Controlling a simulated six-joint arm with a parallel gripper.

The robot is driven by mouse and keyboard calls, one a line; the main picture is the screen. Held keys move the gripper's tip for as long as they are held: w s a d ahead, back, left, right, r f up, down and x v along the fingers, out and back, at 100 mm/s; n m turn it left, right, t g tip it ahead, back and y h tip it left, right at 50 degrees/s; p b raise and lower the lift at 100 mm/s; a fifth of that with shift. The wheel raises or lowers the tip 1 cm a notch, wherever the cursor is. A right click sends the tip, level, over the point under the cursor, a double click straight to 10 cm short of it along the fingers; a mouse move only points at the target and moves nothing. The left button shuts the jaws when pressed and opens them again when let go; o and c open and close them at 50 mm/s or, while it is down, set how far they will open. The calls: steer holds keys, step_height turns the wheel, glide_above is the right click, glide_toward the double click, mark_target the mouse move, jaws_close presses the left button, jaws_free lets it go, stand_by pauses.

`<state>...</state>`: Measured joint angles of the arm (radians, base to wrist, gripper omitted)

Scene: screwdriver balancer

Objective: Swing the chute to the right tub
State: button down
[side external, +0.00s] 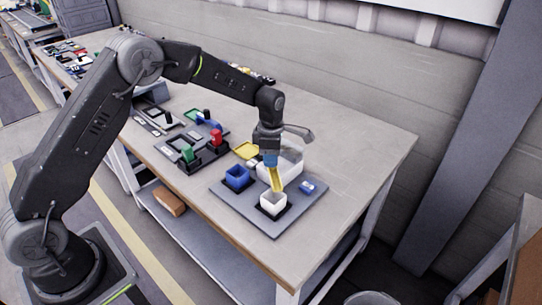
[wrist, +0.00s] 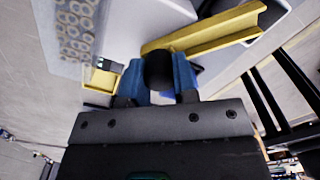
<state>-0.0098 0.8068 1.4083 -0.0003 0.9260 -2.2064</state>
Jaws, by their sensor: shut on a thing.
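The yellow chute (side external: 277,180) slopes down on the grey board, its lower end at the white tub (side external: 273,204), the right-hand tub in the side view. The blue tub (side external: 237,177) stands to its left, with the chute end away from it. My gripper (side external: 270,160) is at the chute's upper end. In the wrist view my gripper (wrist: 160,78) has its blue fingers shut on a round black knob (wrist: 158,68) beside the yellow chute (wrist: 205,32). The knob is hidden in the side view.
A pale bin (side external: 292,160) stands behind the chute; the wrist view shows rings in the bin (wrist: 75,28). A yellow tray (side external: 246,150) and a small blue-and-white item (side external: 308,187) are near. A fixture with a red part (side external: 215,138) stands left. The table's right side is clear.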

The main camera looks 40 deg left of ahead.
steer(key=shift+n, duration=0.3)
steer(key=c, duration=0.9)
jaws_free()
step_height(320, 180, up, 14)
